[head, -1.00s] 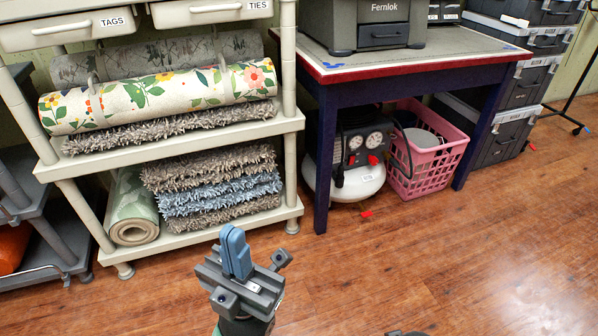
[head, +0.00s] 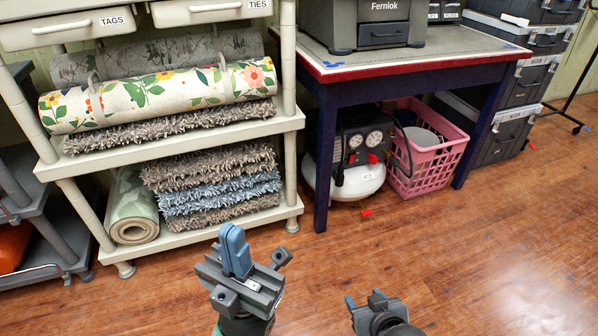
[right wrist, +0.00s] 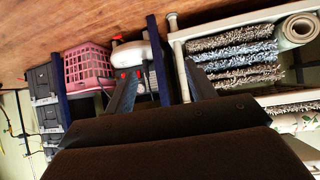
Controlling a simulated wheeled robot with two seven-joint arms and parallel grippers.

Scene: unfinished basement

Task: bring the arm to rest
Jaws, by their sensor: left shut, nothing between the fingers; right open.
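My left gripper (head: 235,252) stands at the bottom centre-left of the head view, its blue-grey fingers together and pointing up, with nothing between them. My right gripper (head: 366,299) shows at the bottom edge, right of the left one, with its fingers apart. In the right wrist view its two fingers (right wrist: 160,84) stand apart with only the distant room between them. Both grippers are in front of the shelf and table, over the wooden floor, and touch nothing that I can see.
A cream shelf (head: 190,233) holds rolled and stacked rugs. A dark table (head: 323,160) stands beside it, with a compressor (head: 357,183) and a pink basket (head: 432,165) beneath. Grey tool cases (head: 512,130) are stacked at right. The wooden floor (head: 500,240) in front is clear.

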